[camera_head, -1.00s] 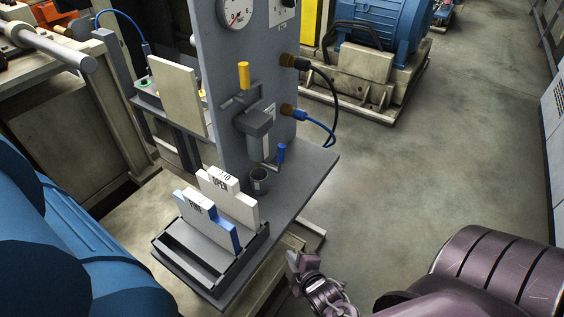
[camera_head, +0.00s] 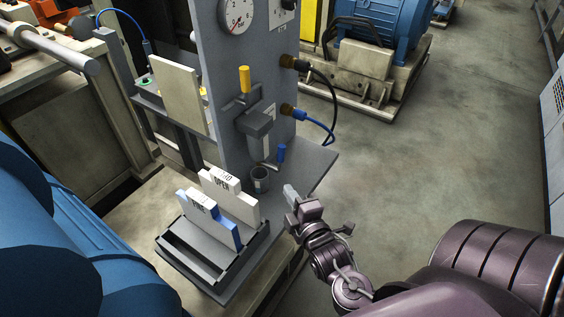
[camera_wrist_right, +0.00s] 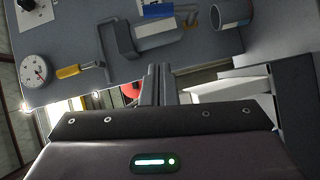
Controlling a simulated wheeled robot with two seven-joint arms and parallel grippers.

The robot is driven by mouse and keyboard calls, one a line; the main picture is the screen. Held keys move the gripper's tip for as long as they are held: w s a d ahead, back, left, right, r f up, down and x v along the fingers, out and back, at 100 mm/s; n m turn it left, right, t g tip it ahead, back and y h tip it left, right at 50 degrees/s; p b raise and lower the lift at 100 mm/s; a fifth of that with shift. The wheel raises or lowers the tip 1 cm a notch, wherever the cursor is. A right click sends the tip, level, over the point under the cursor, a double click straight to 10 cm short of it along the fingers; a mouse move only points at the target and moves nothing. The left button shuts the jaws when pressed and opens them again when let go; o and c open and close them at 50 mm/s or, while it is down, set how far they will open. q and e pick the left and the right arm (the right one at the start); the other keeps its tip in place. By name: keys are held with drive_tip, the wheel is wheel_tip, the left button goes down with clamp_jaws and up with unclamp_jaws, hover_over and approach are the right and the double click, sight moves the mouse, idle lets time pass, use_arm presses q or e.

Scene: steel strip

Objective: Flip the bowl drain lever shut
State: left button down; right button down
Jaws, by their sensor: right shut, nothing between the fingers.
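The blue-handled drain lever (camera_head: 281,153) stands upright at the bottom of the grey filter bowl (camera_head: 260,143), above a small dark cup (camera_head: 260,180). In the right wrist view the bowl (camera_wrist_right: 158,34) lies across the top, with a blue part near its upper edge that I cannot firmly identify as the lever. My right gripper (camera_head: 290,192) is shut and empty, to the right of the cup and below the lever, apart from both. Its two fingers (camera_wrist_right: 156,84) are together in the wrist view. My left gripper is not in view.
A yellow-handled valve (camera_head: 244,78) is above the bowl, on the panel with a gauge (camera_head: 236,14). A rack with white and blue plates (camera_head: 212,270) stands at the shelf's front. Hoses (camera_head: 331,125) hang at the panel's right. Floor right of the shelf is clear.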

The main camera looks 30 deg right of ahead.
drive_tip(key=d+p+x, duration=0.2)
drive_tip(key=p+x, duration=0.1)
drive_tip(key=x, duration=0.9)
drive_tip(key=shift+s+d+f, duration=0.2)
drive_tip(key=shift+d, duration=0.15)
drive_tip(key=shift+w, duration=0.15)
